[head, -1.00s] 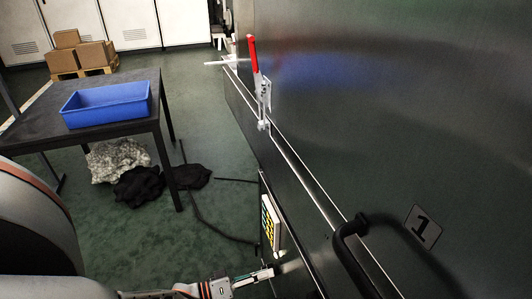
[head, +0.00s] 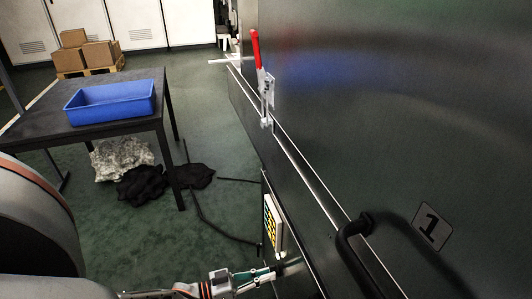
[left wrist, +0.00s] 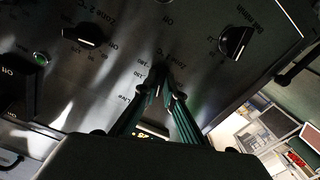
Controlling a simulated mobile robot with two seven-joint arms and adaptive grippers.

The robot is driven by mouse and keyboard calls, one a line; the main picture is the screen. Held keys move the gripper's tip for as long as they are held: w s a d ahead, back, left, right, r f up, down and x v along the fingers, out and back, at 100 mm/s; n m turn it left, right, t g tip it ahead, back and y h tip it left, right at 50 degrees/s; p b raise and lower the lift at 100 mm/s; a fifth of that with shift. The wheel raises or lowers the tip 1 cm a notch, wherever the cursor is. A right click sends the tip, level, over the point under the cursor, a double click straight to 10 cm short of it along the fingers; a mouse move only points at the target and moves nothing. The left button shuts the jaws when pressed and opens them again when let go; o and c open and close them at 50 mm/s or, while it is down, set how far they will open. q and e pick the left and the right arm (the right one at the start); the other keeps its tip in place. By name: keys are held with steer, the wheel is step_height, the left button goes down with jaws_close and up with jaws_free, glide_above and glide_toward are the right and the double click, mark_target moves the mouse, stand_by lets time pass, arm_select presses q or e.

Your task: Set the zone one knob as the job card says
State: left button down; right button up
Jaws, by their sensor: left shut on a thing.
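In the left wrist view a dark control panel (left wrist: 125,75) shows several black knobs and printed marks. My left gripper (left wrist: 166,88) is shut at the panel, among marks of Off, 140, 160 and 180. The knob it grips is hidden between and behind the fingers. The zone 2 knob (left wrist: 84,34) is at upper left, and another knob (left wrist: 236,42) beside belt lettering is at upper right. In the head view my left gripper (head: 262,276) reaches the steel machine's side at the bottom. A job card is not clearly readable. My right gripper is not in view.
A small plate with coloured rows (head: 273,224) stands out from the machine just above my gripper. A black handle (head: 350,235) and a red-handled clamp (head: 257,60) project from the machine. A table (head: 35,125) with a blue bin (head: 110,106) stands left, with floor between.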

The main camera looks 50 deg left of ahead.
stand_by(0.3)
arm_select(q)
steer(key=c, duration=2.1)
jaws_free()
steer(key=shift+c, duration=0.2)
steer(key=shift+s, duration=0.1)
steer(key=v, duration=1.2)
